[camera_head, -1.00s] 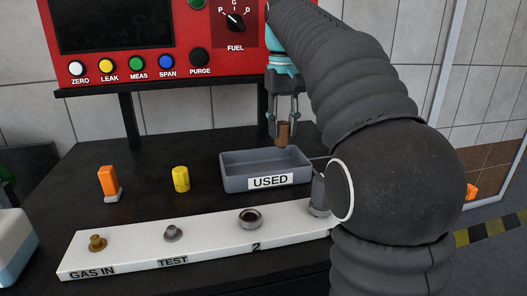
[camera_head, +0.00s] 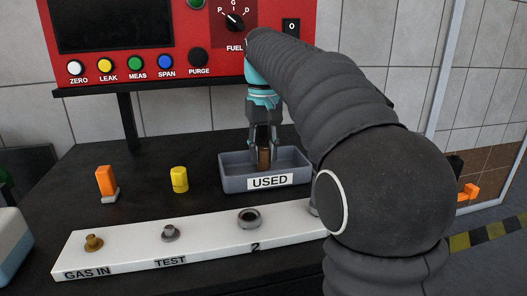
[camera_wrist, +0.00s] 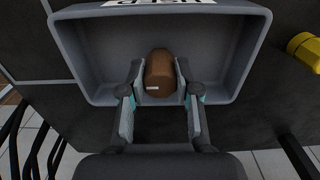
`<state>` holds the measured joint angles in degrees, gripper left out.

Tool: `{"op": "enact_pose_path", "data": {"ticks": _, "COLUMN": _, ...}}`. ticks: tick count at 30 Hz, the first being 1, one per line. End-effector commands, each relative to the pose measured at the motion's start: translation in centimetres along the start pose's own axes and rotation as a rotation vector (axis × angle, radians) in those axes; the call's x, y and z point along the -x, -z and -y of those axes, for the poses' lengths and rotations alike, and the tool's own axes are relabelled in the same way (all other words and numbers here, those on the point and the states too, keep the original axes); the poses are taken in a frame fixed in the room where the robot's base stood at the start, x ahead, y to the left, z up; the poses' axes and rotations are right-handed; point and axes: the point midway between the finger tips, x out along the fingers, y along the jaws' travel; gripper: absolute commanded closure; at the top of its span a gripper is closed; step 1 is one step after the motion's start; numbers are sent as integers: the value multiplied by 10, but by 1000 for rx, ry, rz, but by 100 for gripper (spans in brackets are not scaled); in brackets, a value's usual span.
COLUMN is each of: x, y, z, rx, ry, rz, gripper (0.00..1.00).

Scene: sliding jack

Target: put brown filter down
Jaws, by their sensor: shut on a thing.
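The brown filter (camera_head: 264,158) is a small brown cylinder. My gripper (camera_head: 264,150) is shut on it and holds it at the grey tray labelled USED (camera_head: 232,184). In the head view the filter's lower end is within the tray's outline, behind the front wall. In the wrist view the brown filter (camera_wrist: 159,74) sits between the two fingers of my gripper (camera_wrist: 160,85), with the tray (camera_wrist: 255,60) around it. I cannot tell whether the filter touches the tray floor.
A yellow cylinder (camera_head: 179,180) and an orange piece (camera_head: 106,183) stand left of the tray. A white fitting bar (camera_head: 130,252) runs in front. A red panel with buttons (camera_head: 180,35) is behind. The black tabletop (camera_head: 140,210) between them is clear.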

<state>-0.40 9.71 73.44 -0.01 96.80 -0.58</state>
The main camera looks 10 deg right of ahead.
Motion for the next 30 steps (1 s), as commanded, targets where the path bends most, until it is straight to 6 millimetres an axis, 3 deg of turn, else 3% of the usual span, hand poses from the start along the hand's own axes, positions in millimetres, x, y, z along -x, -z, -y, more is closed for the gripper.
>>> {"op": "enact_pose_path", "data": {"ticks": 2, "x": -2, "y": 0, "z": 0, "rx": 0, "ry": 0, "rz": 0, "gripper": 100}}
{"op": "enact_pose_path", "data": {"ticks": 3, "x": -3, "y": 0, "z": 0, "rx": 0, "ry": 0, "rz": 0, "gripper": 66}}
{"op": "enact_pose_path", "data": {"ticks": 6, "x": -2, "y": 0, "z": 0, "rx": 0, "ry": 0, "rz": 0, "gripper": 43}}
{"op": "enact_pose_path", "data": {"ticks": 17, "x": 2, "y": 0, "z": 0, "rx": 0, "ry": 0, "rz": 0, "gripper": 43}}
{"op": "enact_pose_path", "data": {"ticks": 30, "x": 62, "y": 1, "z": 0, "rx": 0, "ry": 0, "rz": -1, "gripper": 43}}
